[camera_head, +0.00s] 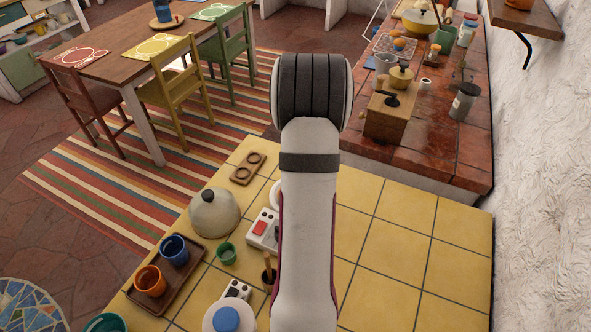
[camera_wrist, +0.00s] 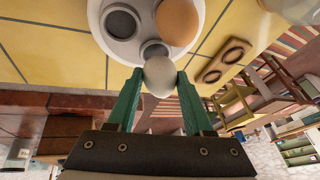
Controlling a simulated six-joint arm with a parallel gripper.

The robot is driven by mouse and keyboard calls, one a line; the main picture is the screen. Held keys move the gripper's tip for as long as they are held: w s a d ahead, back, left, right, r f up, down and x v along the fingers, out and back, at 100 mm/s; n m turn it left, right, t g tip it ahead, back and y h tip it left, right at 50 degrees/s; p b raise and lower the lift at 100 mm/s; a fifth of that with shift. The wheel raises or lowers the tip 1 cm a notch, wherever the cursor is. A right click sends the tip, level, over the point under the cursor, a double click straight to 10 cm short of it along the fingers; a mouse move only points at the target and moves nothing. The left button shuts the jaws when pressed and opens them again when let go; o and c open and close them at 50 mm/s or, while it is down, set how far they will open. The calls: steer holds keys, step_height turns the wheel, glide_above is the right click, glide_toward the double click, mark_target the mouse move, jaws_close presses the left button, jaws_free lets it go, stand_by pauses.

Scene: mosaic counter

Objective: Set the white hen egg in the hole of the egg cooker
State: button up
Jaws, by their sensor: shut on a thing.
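The white hen egg (camera_wrist: 159,76) is pinched between the green fingertips of my gripper (camera_wrist: 159,80) in the wrist view. The round white egg cooker (camera_wrist: 146,27) is at the top of that view. One dark hole (camera_wrist: 121,22) there is empty, and a brown egg (camera_wrist: 178,22) sits beside it. Another hole (camera_wrist: 154,49) shows just past the white egg, which partly overlaps it in the picture. I cannot tell the egg's height above the cooker. In the head view my arm hides the gripper, the egg and most of the cooker.
A wooden two-hole holder (camera_head: 247,168) lies near the counter's far left edge. A grey dome (camera_head: 214,212), a green cup (camera_head: 226,253) and a tray (camera_head: 186,290) with blue and orange cups stand left of my arm. Yellow tiles (camera_head: 410,232) to the right are clear.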

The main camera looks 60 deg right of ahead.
steer(key=shift+f, duration=0.1)
steer(key=shift+f, duration=0.3)
steer(key=shift+f, duration=0.55)
stand_by(1.1)
steer(key=o, duration=1.1)
steer(key=shift+c, duration=0.2)
steer(key=shift+r, duration=3.55)
steer(key=shift+w+a, duration=0.1)
